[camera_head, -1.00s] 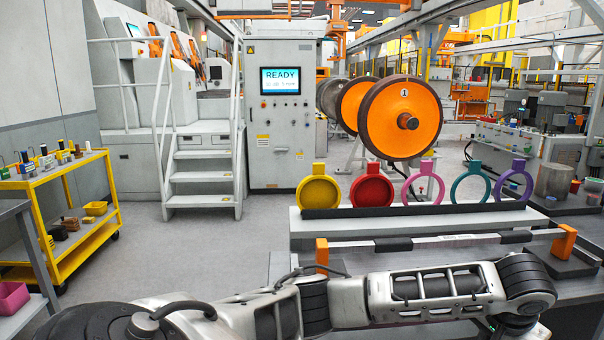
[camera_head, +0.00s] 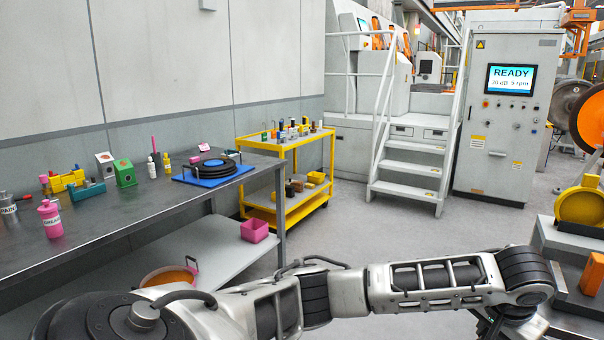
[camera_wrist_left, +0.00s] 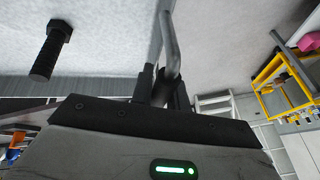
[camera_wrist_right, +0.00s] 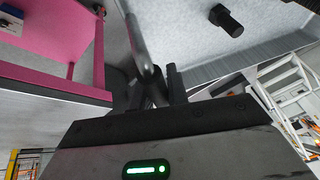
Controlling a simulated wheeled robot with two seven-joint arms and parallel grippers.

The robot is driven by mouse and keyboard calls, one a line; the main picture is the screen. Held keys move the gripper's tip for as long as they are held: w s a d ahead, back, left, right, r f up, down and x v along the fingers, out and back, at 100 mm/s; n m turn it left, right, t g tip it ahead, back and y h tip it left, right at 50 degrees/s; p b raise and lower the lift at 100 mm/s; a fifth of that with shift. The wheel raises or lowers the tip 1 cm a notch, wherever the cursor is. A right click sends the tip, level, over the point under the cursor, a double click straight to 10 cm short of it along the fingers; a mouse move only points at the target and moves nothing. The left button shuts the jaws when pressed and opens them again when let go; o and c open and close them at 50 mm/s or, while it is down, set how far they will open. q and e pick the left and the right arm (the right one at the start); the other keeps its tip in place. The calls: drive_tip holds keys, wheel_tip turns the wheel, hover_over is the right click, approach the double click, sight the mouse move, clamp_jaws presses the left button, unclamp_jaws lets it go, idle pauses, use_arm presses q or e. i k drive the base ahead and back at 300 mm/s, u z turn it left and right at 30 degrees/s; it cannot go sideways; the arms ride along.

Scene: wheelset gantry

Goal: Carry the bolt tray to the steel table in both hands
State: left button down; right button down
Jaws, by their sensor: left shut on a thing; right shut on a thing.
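The bolt tray (camera_wrist_left: 112,30) is pale grey and speckled inside, and it shows only in the wrist views. A dark bolt (camera_wrist_left: 52,50) lies in it; a bolt also shows in the right wrist view (camera_wrist_right: 227,20). My left gripper (camera_wrist_left: 165,84) is shut on a grey bar handle (camera_wrist_left: 169,45) at the tray's edge. My right gripper (camera_wrist_right: 158,88) is shut on another bar handle (camera_wrist_right: 141,38). In the head view both grippers and the tray are out of sight. A grey steel table (camera_head: 110,222) stands at the left in the head view.
The table holds a blue plate (camera_head: 190,178) with black rings, bottles and small blocks. A yellow cart (camera_head: 245,200) stands beyond its far end. Steps (camera_head: 408,165) and a control cabinet (camera_head: 504,150) stand behind. Floor between table and cabinet is clear. A pink frame (camera_wrist_right: 60,30) is near my right gripper.

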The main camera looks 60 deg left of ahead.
sight(140, 203)
drive_tip(key=u, duration=0.45)
drive_tip(key=i, duration=0.45)
drive_tip(key=u, duration=1.3)
drive_tip(key=i, duration=0.7)
drive_tip(key=u, duration=1.15)
drive_tip(key=i, duration=1.5)
drive_tip(key=u, duration=0.4)
drive_tip(key=i, duration=1.05)
drive_tip(key=u, duration=0.1)
